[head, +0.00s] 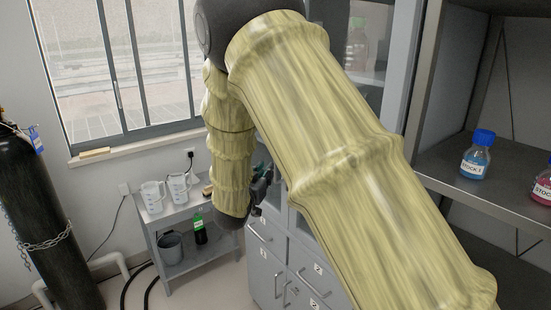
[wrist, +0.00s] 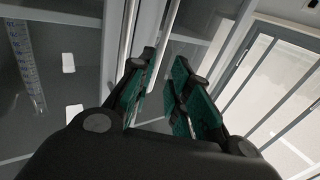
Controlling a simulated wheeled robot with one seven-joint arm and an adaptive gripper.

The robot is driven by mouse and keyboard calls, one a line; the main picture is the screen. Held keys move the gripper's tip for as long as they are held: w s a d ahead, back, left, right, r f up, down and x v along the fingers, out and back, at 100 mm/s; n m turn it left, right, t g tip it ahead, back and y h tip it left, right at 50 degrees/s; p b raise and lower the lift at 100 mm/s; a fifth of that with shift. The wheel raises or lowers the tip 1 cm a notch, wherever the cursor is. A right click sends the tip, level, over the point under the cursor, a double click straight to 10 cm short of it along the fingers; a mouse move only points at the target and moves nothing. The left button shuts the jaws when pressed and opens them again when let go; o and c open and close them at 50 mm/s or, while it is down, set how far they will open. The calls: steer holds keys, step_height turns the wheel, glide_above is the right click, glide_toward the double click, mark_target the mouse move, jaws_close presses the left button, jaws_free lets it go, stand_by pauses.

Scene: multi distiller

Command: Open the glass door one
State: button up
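The glass-fronted cabinet (head: 365,45) stands behind my arm in the head view, and my arm hides much of it. In the wrist view a glass door (wrist: 65,60) fills the left side, and two upright metal bars run near the middle. One bar (wrist: 131,30) is left of the fingers. The other bar (wrist: 167,35) runs down toward the gap between the fingers; I cannot tell whether it is inside the gap. My gripper (wrist: 165,58) is open, its green-padded fingers apart. In the head view my gripper (head: 262,185) is near the cabinet front, partly hidden by my arm.
Numbered drawers and doors (head: 268,275) are below. A small table (head: 185,215) with white jugs stands left, beside a black gas cylinder (head: 45,200). A shelf (head: 450,165) with a blue-capped bottle (head: 476,156) is at right. A window (head: 120,60) is behind.

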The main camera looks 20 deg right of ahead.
steer(key=p+x, duration=0.3)
steer(key=x, duration=0.7)
steer(key=shift+d+f, duration=0.1)
steer(key=shift+f, duration=0.05)
jaws_close()
